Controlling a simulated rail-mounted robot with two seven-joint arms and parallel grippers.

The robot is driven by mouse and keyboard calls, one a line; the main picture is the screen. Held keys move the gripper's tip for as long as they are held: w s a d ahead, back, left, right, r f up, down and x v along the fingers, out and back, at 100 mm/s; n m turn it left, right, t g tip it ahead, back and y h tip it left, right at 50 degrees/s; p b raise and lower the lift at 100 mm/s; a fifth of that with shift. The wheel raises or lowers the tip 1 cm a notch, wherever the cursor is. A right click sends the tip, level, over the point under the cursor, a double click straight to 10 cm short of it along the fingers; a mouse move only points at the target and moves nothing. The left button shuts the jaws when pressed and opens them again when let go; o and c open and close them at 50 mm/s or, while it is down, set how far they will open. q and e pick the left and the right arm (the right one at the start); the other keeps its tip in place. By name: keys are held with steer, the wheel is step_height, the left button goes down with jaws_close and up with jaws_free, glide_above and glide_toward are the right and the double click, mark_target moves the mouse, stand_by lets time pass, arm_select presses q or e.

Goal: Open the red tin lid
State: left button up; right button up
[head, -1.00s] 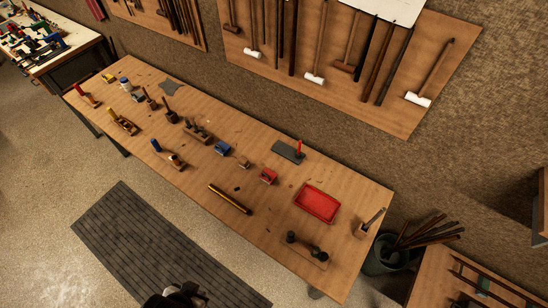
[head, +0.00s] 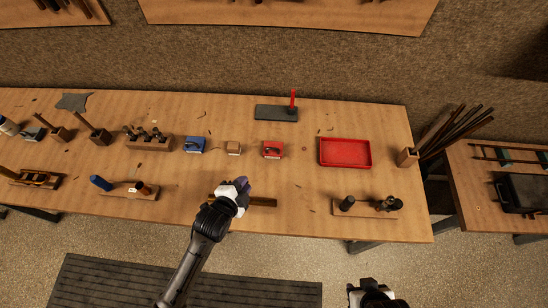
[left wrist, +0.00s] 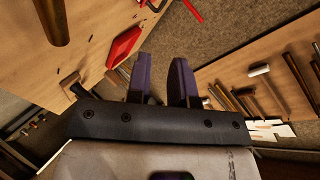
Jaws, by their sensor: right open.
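The red tin (head: 273,150) is a small red box with a dark mark on its top. It sits mid-bench in the head view, and its lid looks shut, though it is small to judge. My left gripper (head: 242,187) is above the bench's front part, left of and nearer than the tin, apart from it. In the left wrist view its two purple fingers (left wrist: 160,80) are apart with nothing between them. My right gripper (head: 372,290) is at the bottom edge in front of the bench, open. I cannot make out the tin in the left wrist view.
A red tray (head: 345,153) lies right of the tin, a small wooden block (head: 233,148) and a blue box (head: 194,145) left. Behind is a grey slab (head: 276,113) with an upright red rod. A dark bar (head: 262,202) lies beside my left gripper. Bare bench surrounds the tin.

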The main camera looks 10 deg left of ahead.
arm_select(q)
steer(key=w+d+f+m+b, duration=0.1)
steer(key=w+f+b, duration=0.1)
steer(key=w+f+m+t+h+b, duration=0.1)
steer(key=w+f+m+b, duration=0.1)
steer(key=w+d+f+m+t+b, duration=0.1)
steer(key=w+f+b, duration=0.1)
steer(key=shift+w+d+f+h, duration=0.15)
steer(key=shift+w+d+h, duration=0.1)
steer(key=shift+d+h, duration=0.05)
steer(key=shift+w+d+f+m+t+b, duration=0.2)
steer(key=shift+w+m+t+b, duration=0.2)
steer(key=shift+w+m+b, duration=0.25)
steer(key=shift+w+h, duration=0.15)
steer(key=shift+h, duration=0.15)
steer(key=b, duration=0.4)
glide_toward(275, 145)
steer(key=w+d, duration=0.1)
steer(key=w, duration=0.1)
steer(key=w+d+r, duration=0.1)
steer(key=w, duration=0.1)
steer(key=w+d, duration=0.1)
steer(key=shift+w+d+r, duration=0.15)
steer(key=shift+w, duration=0.25)
steer(key=shift+w+d, duration=0.25)
steer(key=shift+w, duration=0.45)
arm_select(e)
step_height(275, 145, down, 13)
steer(key=shift+d+f, duration=0.15)
steer(key=shift+d, duration=0.05)
